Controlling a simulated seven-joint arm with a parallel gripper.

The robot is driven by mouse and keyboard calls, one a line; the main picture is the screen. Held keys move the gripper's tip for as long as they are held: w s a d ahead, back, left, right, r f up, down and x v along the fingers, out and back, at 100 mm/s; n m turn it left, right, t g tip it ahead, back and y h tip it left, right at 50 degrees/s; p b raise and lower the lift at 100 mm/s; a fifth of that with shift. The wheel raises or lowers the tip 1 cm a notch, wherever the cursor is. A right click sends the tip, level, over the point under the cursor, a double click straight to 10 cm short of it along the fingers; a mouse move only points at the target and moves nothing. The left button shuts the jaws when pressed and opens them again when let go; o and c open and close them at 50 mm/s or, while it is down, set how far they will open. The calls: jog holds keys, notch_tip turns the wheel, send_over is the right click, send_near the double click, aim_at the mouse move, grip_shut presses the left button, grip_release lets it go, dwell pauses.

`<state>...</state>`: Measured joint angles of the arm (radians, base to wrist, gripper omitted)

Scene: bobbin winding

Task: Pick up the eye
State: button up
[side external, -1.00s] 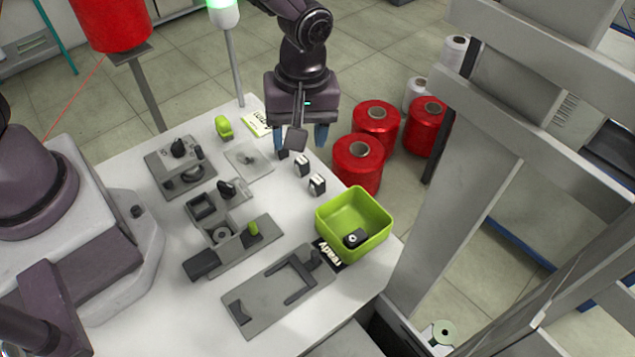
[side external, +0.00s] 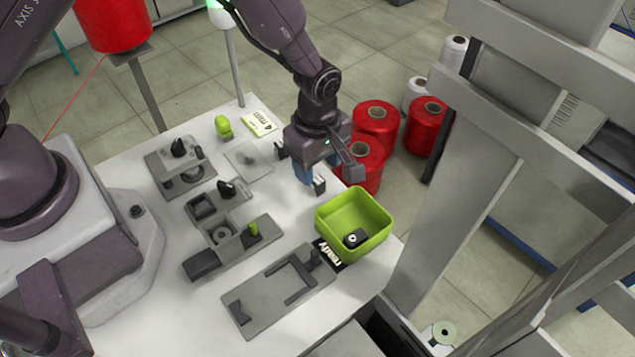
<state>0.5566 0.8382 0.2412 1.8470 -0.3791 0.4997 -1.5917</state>
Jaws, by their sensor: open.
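I cannot tell for certain which part is the eye; small dark blocks with pale faces stand in a row on the white table. One (side external: 319,185) stands just below my gripper (side external: 316,172), close to the blue finger. Another (side external: 281,151) stands to the left of my gripper. A third block between them is hidden behind the gripper. My gripper is open, low over the row, with nothing visibly held. Its far finger is mostly hidden. A similar dark part with a pale round spot (side external: 355,238) lies in the green bin (side external: 372,252).
Grey fixtures (side external: 180,168) and a grey plate with a bracket (side external: 262,305) occupy the table's left and front. A green-knobbed fixture (side external: 222,236) stands mid-table. Red spools (side external: 376,122) stand on the floor beyond the table's far edge. The bin stands near the right edge.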

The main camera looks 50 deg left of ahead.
aim_at(318, 180)
notch_tip(318, 180, down, 5)
jog(key=shift+s+d+r, duration=0.1)
jog(key=shift+s+d, duration=0.05)
grip_shut()
jog(key=shift+r, duration=0.15)
